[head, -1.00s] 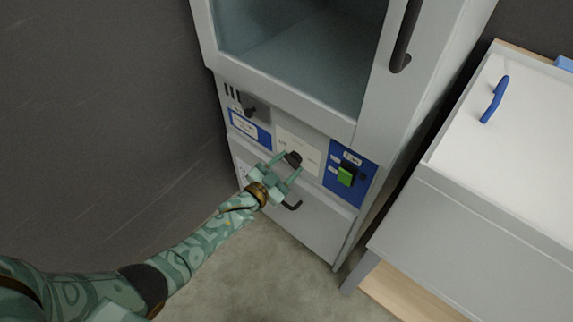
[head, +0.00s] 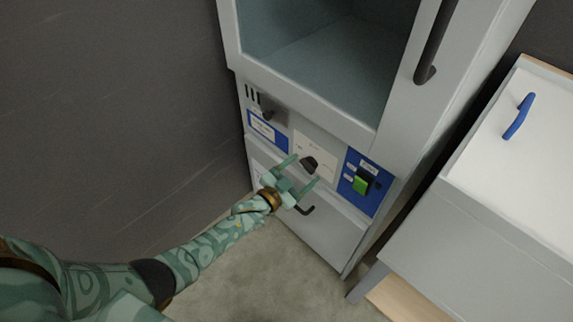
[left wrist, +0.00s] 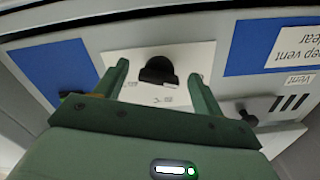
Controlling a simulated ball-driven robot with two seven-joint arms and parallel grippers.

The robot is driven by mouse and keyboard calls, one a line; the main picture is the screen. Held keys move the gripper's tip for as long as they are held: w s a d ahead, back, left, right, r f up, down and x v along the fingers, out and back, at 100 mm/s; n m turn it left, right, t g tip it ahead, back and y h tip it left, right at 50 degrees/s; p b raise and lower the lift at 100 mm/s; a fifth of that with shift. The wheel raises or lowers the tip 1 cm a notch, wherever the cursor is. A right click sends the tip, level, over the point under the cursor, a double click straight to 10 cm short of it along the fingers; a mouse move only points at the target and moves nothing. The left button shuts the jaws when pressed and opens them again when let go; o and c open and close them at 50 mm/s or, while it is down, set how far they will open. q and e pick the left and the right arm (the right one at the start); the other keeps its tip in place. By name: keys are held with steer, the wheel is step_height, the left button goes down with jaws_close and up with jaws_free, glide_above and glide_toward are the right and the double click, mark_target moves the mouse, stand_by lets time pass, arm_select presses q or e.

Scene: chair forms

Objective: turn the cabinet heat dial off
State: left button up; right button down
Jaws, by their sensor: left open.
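The cabinet (head: 405,130) is a tall light grey unit with a glass-fronted upper part and a control strip below it. The heat dial (head: 309,163) is a black knob on a white plate in the middle of that strip. In the left wrist view the dial (left wrist: 158,70) shows as a black half-round shape. My left gripper (head: 304,168) is open, its two green fingers pointing at the panel on either side of the dial. In the left wrist view the open fingers (left wrist: 158,78) flank the dial with gaps on both sides. My right gripper is not in view.
A green rocker switch (head: 360,186) sits on a blue plate right of the dial. A small black vent knob (head: 267,115) is on the left. A black lower handle (head: 305,210) is just below the gripper. A white-topped box with a blue handle (head: 518,116) stands at right.

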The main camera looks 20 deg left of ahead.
arm_select(q)
steer(key=p+v, duration=0.4)
steer(key=v, duration=1.2)
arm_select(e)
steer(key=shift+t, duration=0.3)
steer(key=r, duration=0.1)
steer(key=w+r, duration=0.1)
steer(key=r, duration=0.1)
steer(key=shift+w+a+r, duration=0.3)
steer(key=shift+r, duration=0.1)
